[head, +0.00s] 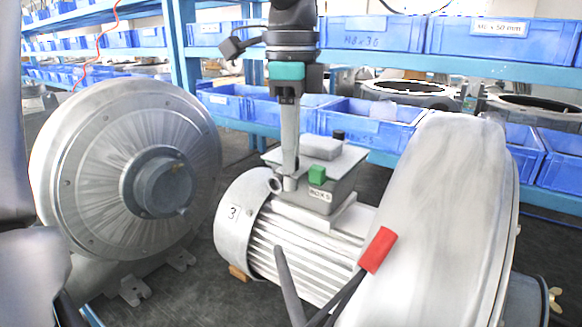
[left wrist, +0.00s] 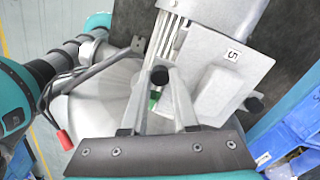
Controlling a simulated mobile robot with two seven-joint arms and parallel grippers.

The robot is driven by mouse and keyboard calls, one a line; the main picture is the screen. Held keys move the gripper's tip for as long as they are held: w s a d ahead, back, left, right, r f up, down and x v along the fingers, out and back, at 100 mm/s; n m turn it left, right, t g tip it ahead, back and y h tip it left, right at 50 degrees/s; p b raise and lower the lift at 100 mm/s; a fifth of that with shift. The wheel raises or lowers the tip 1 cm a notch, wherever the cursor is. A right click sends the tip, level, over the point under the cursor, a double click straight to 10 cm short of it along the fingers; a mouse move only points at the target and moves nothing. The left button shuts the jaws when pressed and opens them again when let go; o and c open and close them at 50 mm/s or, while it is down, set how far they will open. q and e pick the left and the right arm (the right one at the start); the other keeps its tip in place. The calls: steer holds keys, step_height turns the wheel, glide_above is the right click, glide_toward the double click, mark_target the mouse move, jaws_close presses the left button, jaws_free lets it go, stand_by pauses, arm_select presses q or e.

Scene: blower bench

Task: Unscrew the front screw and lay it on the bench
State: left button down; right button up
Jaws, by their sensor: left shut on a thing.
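My left gripper (head: 289,178) reaches straight down from the top of the head view to the near left corner of the grey terminal box (head: 345,188) on the motor. In the left wrist view its two fingers close around the black head of the front screw (left wrist: 160,76). In the head view the fingers hide this screw, and I cannot tell whether it is clear of the box. A second black screw (head: 338,136) stands upright at the far side of the lid. My right gripper (left wrist: 100,72) shows partly in the left wrist view; its jaw state is unclear.
A green block (head: 317,174) is on the box's near side. A red-ended dark cable (head: 378,250) lies before the right blower housing (head: 435,215). Another round blower (head: 125,170) stands at left. Blue-bin shelves (head: 370,32) are behind. Dark bench (head: 180,300) shows clear front left.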

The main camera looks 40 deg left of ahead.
arm_select(q)
steer(key=n, duration=0.7)
steer(key=shift+r+n, duration=0.1)
steer(key=shift+n, duration=0.3)
steer(key=c, duration=1)
jaws_free()
steer(key=shift+o, duration=0.2)
